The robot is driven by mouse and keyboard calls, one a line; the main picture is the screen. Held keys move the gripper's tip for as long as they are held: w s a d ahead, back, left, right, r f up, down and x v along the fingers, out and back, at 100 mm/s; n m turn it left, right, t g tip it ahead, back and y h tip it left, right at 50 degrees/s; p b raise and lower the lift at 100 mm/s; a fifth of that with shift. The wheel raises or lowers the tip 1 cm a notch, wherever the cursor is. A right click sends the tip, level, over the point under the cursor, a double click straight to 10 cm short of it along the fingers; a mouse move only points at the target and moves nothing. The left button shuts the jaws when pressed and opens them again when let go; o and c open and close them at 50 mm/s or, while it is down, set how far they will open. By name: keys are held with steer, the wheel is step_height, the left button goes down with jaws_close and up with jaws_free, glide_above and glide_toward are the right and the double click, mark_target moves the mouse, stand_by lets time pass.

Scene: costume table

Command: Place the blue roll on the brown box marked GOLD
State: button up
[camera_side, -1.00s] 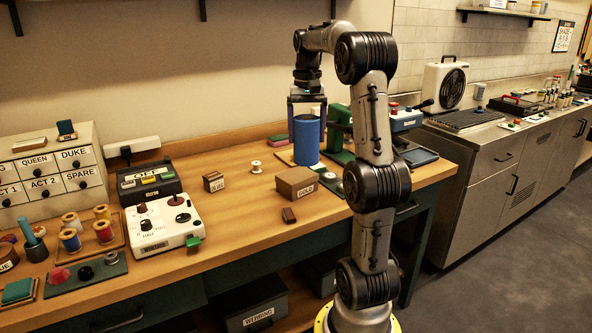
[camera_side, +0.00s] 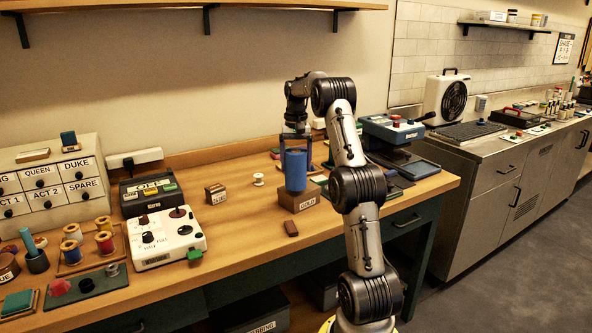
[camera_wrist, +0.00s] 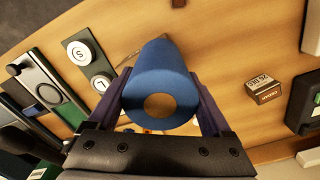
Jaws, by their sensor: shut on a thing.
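The blue roll (camera_side: 294,171) is upright between the fingers of my gripper (camera_side: 295,150), which is shut on it. In the side view the roll is over the brown box marked GOLD (camera_side: 306,203), with its lower end in front of or at the box's top. I cannot tell whether roll and box touch. In the wrist view, the roll (camera_wrist: 160,80) fills the middle, with one finger of my gripper (camera_wrist: 160,98) on each side. The GOLD box is hidden behind the roll there.
A small brown block (camera_side: 291,228) lies just in front of the box. A blue-topped machine (camera_side: 392,130) stands right behind my arm. The wood around the small block is clear.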

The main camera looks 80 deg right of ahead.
steer(key=shift+f, duration=1.05)
steer(key=shift+f, duration=0.15)
steer(key=o, duration=1.2)
steer(key=shift+o, duration=0.2)
